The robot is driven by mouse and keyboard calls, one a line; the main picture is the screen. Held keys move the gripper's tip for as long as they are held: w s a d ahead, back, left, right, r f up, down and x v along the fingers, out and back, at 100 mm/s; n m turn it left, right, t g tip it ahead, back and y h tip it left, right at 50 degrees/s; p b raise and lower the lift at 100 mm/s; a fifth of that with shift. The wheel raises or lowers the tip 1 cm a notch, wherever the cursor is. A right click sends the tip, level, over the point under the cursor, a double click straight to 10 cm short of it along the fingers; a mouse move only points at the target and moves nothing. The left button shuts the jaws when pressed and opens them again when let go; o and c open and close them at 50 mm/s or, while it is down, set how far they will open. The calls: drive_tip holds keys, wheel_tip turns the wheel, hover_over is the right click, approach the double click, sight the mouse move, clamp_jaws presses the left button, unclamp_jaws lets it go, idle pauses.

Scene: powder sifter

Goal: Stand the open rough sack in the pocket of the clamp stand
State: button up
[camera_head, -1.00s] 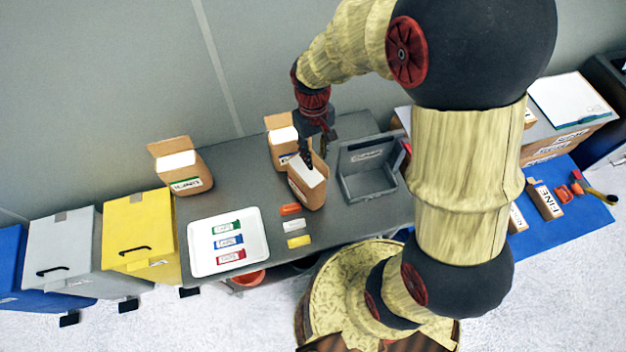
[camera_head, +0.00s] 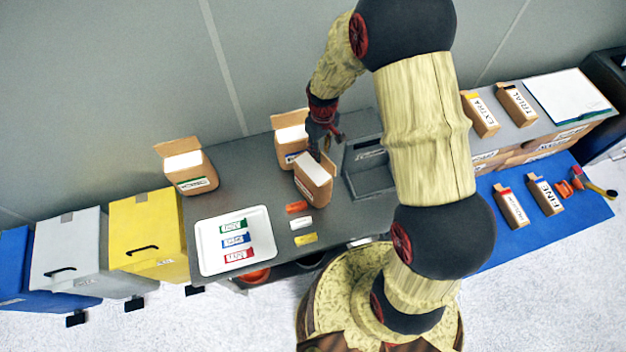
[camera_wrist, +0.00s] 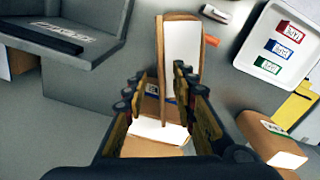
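The grey clamp stand (camera_head: 352,187) stands on the dark table right of the open sacks, partly hidden by my arm. It shows at the upper left in the wrist view (camera_wrist: 75,75). A brown open sack with a white top (camera_head: 316,180) stands at the middle of the table, its pocket side apart from the stand; it also shows in the wrist view (camera_wrist: 182,50). A second open sack (camera_head: 288,152) stands behind it. My gripper (camera_head: 318,155) is at the front sack's rear edge. In the wrist view the fingers (camera_wrist: 160,78) are apart, with a gap beside the sack wall. Sack labels are unreadable.
A third open sack (camera_head: 192,178) stands at the left. A white tray (camera_head: 210,265) with coloured tags lies in front, beside loose orange, white and yellow pieces (camera_head: 301,223). Bins (camera_head: 150,230) stand farther left. A blue mat (camera_head: 530,225) with boxes lies right.

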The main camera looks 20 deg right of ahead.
drive_tip(key=shift+s+f, duration=0.1)
drive_tip(key=shift+f, duration=0.55)
drive_tip(key=shift+c, duration=0.3)
clamp_jaws()
idle(0.5)
drive_tip(key=shift+r, duration=0.1)
